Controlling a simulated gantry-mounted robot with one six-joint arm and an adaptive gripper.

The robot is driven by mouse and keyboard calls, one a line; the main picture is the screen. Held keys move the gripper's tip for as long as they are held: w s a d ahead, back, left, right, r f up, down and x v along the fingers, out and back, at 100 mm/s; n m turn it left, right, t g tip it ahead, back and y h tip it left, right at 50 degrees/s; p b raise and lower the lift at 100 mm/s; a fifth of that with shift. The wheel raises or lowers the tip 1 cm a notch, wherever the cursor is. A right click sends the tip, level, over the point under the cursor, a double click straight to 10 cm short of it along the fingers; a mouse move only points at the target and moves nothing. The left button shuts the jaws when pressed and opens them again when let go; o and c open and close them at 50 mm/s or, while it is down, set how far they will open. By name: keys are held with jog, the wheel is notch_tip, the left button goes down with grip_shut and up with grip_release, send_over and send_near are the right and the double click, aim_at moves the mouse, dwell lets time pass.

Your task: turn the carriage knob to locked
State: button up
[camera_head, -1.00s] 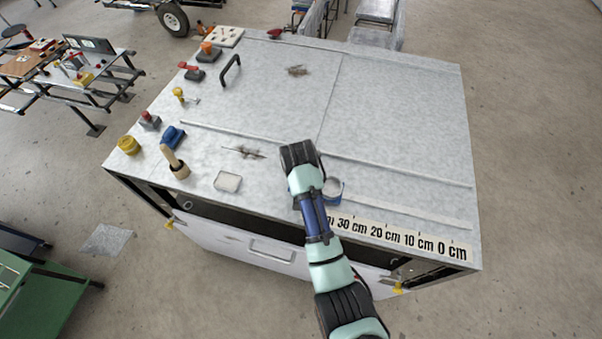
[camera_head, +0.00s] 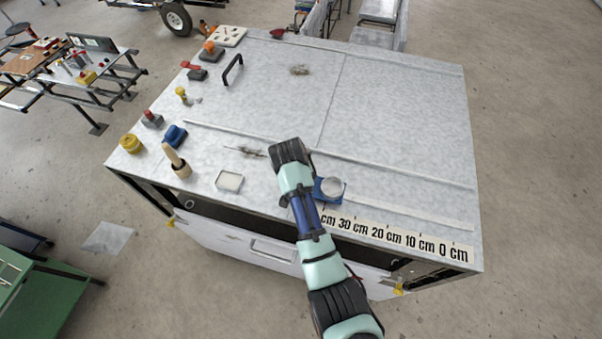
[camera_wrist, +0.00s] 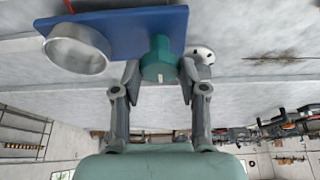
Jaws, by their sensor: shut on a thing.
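The blue carriage (camera_wrist: 125,22) fills the upper left of the wrist view, with a silver round cup (camera_wrist: 78,48) on it. A teal carriage knob (camera_wrist: 158,58) sits by the carriage's edge, between the fingers of my gripper (camera_wrist: 160,75), which is shut on it. A small white mark shows on the knob's near face. A white, dark-dotted round part (camera_wrist: 201,55) is partly behind the right finger. In the head view, the carriage (camera_head: 321,197) shows right of my arm; my gripper (camera_head: 290,151) hides the knob. I cannot read the knob's setting.
The carriage is near a printed centimetre scale (camera_head: 400,238) at the bench's front edge. Long rails (camera_head: 400,172) run across the bench top (camera_head: 400,110). Several knobs and handles stand along the left side, with a black handle (camera_head: 232,69) farther back. The back right is clear.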

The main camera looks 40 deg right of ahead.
jog(key=o, duration=1.1)
jog(key=shift+o, duration=0.2)
jog(key=shift+r, duration=0.1)
jog(key=v, duration=1.2)
jog(key=w+a+n+t, duration=0.1)
jog(key=a+n+t, duration=0.4)
jog(key=a, duration=0.7)
jog(key=s+a+r+n+t+y, duration=0.2)
jog(key=s+a+r+n, duration=0.1)
jog(key=a, duration=0.4)
jog(key=s+a+r+n+t+y, duration=0.2)
jog(key=s+a+r+n+t, duration=0.1)
jog(key=a, duration=0.5)
notch_tip(320, 180, up, 3)
jog(key=shift+s+f+n+t, duration=0.25)
jog(key=shift+s+n, duration=0.2)
jog(key=shift+n, duration=0.25)
